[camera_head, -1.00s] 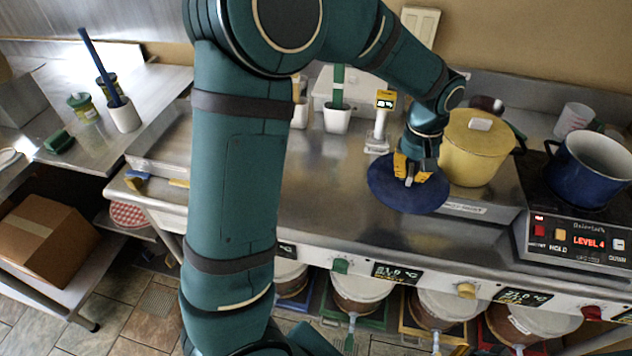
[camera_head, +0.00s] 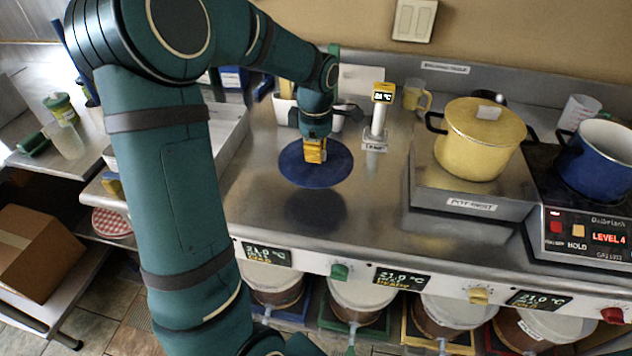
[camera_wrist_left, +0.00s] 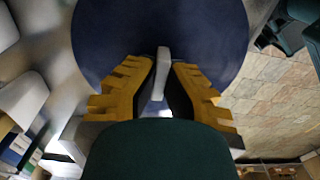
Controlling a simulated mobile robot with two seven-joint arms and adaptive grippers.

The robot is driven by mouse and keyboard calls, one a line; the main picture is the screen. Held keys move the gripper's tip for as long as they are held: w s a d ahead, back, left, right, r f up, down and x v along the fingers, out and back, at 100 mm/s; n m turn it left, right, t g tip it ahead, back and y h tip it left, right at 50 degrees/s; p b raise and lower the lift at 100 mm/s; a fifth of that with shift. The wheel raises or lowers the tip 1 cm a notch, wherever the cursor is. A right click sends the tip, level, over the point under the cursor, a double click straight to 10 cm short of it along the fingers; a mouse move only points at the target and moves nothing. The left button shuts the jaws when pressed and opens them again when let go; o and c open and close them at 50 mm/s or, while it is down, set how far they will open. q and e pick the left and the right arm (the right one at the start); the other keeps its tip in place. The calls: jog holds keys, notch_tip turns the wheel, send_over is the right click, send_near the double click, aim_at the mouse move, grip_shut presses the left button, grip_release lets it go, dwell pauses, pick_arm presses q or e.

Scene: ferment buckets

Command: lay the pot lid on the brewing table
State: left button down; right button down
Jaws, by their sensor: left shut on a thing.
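The pot lid (camera_head: 322,172) is a dark blue disc, held by my left gripper (camera_head: 314,152) over the steel brewing table (camera_head: 385,222). A dark reflection shows on the table below the lid, with a gap between, so it seems to be held a little above the surface, roughly level. In the left wrist view, the yellow fingers of my left gripper (camera_wrist_left: 161,85) are shut on the lid's pale grey knob (camera_wrist_left: 162,68), and the blue lid (camera_wrist_left: 110,32) fills the top middle. My right gripper is not in view.
A yellow pot (camera_head: 478,145) stands on the pot rest (camera_head: 455,195). A blue pot (camera_head: 598,165) sits on the hob at the right. A probe stand (camera_head: 378,120) is right of the lid. White containers stand behind it. The table's front middle is clear.

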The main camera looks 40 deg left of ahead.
pick_arm(q)
notch_tip(320, 180, down, 8)
jog(key=shift+w+f+b, duration=0.1)
jog(key=shift+b, duration=0.8)
jog(key=c, duration=1.5)
grip_release()
jog(key=shift+f, duration=0.1)
jog(key=shift+c, duration=0.2)
jog(key=o, duration=0.4)
